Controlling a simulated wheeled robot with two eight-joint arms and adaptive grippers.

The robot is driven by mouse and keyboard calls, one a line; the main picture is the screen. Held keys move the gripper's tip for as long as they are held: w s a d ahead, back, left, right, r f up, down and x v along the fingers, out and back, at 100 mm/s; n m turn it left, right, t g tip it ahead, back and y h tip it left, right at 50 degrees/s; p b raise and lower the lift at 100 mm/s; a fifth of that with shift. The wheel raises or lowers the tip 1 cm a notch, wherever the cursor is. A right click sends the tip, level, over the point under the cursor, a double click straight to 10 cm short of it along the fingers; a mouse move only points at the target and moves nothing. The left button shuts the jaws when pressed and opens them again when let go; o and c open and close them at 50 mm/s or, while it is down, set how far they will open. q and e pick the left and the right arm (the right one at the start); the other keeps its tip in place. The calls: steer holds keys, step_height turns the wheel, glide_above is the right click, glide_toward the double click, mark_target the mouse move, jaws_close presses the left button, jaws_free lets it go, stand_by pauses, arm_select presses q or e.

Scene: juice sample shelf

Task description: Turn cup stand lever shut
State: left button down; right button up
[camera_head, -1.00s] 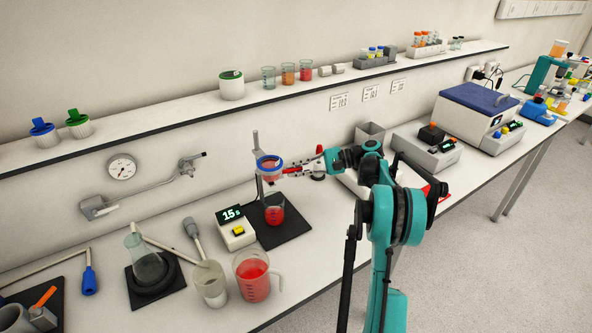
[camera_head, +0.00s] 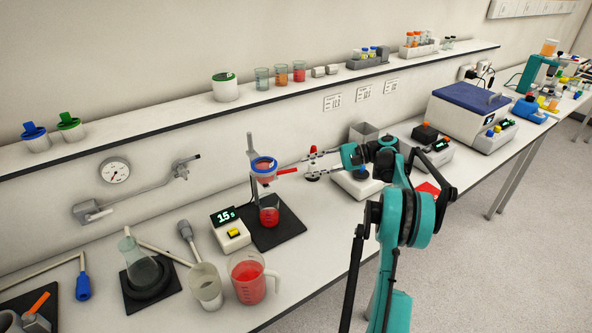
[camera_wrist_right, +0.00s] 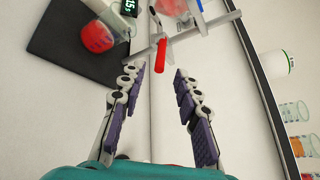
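The cup stand has an upright post and holds a blue-rimmed cup of red juice (camera_head: 264,172) above a black mat. Its red lever (camera_head: 287,171) sticks out to the right of the cup. In the right wrist view the lever (camera_wrist_right: 160,55) lies just beyond the fingertips, in line with the gap between them. A beaker of red juice (camera_head: 269,216) stands below the cup; it also shows in the wrist view (camera_wrist_right: 97,37). My right gripper (camera_head: 311,161) is open and empty, a little right of the lever and apart from it. My left gripper is not in view.
A timer (camera_head: 230,231) reading 15 s stands left of the black mat (camera_head: 287,231). A red jug (camera_head: 249,280) is in front. The wall shelf (camera_head: 160,116) runs behind, above the stand. Instruments, including a blue-lidded box (camera_head: 470,96), fill the bench to the right.

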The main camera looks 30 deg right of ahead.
steer(key=v, duration=0.5)
stand_by(0.5)
